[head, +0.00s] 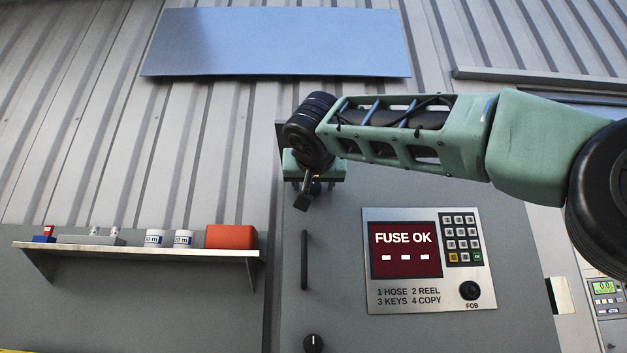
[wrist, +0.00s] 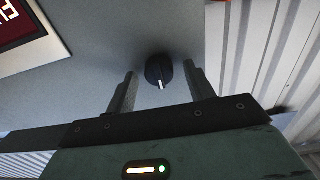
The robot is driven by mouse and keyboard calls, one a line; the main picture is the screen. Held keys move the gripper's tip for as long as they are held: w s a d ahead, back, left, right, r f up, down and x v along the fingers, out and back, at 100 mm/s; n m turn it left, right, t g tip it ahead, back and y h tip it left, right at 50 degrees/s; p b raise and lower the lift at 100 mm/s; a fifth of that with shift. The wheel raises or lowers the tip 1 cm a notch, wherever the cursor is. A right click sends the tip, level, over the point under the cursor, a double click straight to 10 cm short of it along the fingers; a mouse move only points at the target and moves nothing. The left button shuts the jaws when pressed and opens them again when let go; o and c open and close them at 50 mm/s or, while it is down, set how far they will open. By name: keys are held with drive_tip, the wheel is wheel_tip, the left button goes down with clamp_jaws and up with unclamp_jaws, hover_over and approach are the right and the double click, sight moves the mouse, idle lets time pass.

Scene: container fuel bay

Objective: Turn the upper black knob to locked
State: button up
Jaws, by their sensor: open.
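The upper black knob (wrist: 159,70) is round and dark, with a white pointer mark aimed downward in the wrist view. It sits on the grey cabinet door (head: 345,200). My gripper (wrist: 161,69) is open, with one finger on each side of the knob and visible gaps between. In the head view my gripper (head: 303,190) is at the upper left of the door and largely hides this knob. A lower black knob (head: 314,343) with an upright white mark shows at the bottom edge. No lock labels are readable.
A vertical dark handle (head: 304,260) lies between the knobs. Right of it is a keypad panel (head: 425,298) reading "FUSE OK". A shelf (head: 140,249) at left holds a red box (head: 231,237) and small containers. A blue-grey board (head: 275,42) is above.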

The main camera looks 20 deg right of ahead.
drive_tip(key=c, duration=1)
drive_tip(key=shift+o, duration=0.2)
drive_tip(key=shift+n, duration=0.3)
drive_tip(key=n, duration=0.3)
drive_tip(key=shift+n, duration=0.3)
drive_tip(key=n+p, duration=0.1)
drive_tip(key=n, duration=0.3)
drive_tip(key=shift+a+n, duration=0.1)
drive_tip(key=shift+n, duration=0.2)
drive_tip(key=n+p, duration=0.1)
drive_tip(key=n, duration=0.4)
drive_tip(key=shift+p, duration=0.3)
drive_tip(key=shift+a+f+n+p, duration=0.15)
drive_tip(key=shift+n+p, duration=0.4)
drive_tip(key=shift+n, duration=1.45)
